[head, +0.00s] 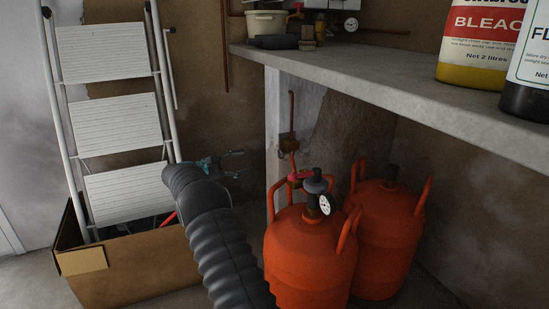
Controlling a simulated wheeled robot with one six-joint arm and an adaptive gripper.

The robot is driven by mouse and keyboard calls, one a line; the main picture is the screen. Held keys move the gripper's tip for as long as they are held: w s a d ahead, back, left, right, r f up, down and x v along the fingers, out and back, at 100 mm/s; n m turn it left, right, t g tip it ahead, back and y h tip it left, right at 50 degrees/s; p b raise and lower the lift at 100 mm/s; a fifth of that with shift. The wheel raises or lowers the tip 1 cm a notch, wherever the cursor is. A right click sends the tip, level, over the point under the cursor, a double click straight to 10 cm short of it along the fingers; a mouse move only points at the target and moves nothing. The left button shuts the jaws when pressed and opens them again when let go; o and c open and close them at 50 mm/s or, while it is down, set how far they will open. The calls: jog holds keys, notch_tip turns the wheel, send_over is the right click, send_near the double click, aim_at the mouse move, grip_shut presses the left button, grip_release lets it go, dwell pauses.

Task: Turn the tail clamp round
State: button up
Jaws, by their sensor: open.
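I cannot tell for sure which part is the tail clamp. A small brass-coloured fitting (288,143) sits on the pale post under the shelf, with a copper pipe rising from it. A red piece (300,176) and a dark regulator with a white gauge (324,205) sit atop the front orange gas cylinder (308,255). My gripper (243,163) is at the end of my dark ribbed arm, in front of the brown wall. Its two fingers are spread, one above the other, pointing right. They are empty and appear left of the brass fitting and the cylinders.
A second orange cylinder (388,235) stands behind the first. A grey shelf (400,85) overhangs them, bearing a bleach bottle (484,45), a dark-based bottle (528,75) and a pale tub (266,24). At left, a stepladder (110,130) stands at a cardboard box (140,265).

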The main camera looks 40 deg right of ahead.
aim_at(279, 155)
jog(key=x, duration=1.3)
jog(key=shift+d+b, duration=0.1)
jog(key=shift+b, duration=0.3)
jog(key=c, duration=1.2)
